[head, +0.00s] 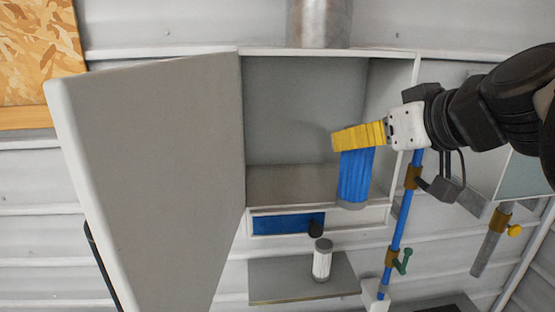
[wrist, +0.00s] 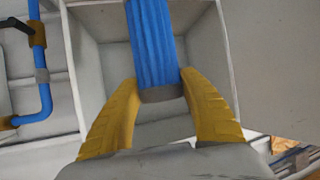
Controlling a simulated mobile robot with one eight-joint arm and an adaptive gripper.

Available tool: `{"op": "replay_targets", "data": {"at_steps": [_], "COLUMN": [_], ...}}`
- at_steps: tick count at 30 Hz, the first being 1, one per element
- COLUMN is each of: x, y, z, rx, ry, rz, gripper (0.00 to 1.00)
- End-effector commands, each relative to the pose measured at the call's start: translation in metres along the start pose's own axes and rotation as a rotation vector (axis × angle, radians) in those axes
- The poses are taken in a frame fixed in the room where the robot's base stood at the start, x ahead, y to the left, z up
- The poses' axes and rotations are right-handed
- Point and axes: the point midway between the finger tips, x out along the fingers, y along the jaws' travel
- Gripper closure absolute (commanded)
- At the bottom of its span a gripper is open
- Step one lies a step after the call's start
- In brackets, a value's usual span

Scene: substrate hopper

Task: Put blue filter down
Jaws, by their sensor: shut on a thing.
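The blue filter (head: 356,176) is a ribbed blue cylinder with a grey end cap. My gripper (head: 343,139) has yellow fingers and is shut on it near its upper end in the head view. The filter hangs in front of the open hopper cabinet (head: 418,75), clear of any surface that I can see. In the wrist view the blue filter (wrist: 153,45) stands between the two yellow fingers of my gripper (wrist: 160,90), with its grey end towards me. The cabinet interior shows behind it.
The large grey cabinet door (head: 150,170) stands open at the left. A blue pipe (head: 400,225) with a green-handled valve (head: 402,262) runs down at the right.

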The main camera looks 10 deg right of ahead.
Motion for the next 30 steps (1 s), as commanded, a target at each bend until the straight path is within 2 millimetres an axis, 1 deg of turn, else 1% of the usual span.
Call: {"op": "replay_targets", "data": {"at_steps": [2,5,15,18,25,26,27,30], "x": [0.0,0.013,0.1,0.123,0.167,0.17,0.172,0.177], "y": [0.0,0.004,0.031,0.038,0.051,0.052,0.052,0.052], "z": [-0.005,-0.013,-0.056,-0.067,-0.087,-0.085,-0.076,-0.063], "rx": [-0.001,-0.001,0.0,-0.001,0.0,-0.001,0.0,0.0], "ry": [0.0,0.0,0.001,0.0,0.0,0.0,0.0,0.0], "rz": [0.0,-0.001,-0.001,0.0,-0.001,-0.001,0.0,0.0], "gripper": [0.92,0.92,0.92,0.92,0.92,0.92,0.92,0.92]}}
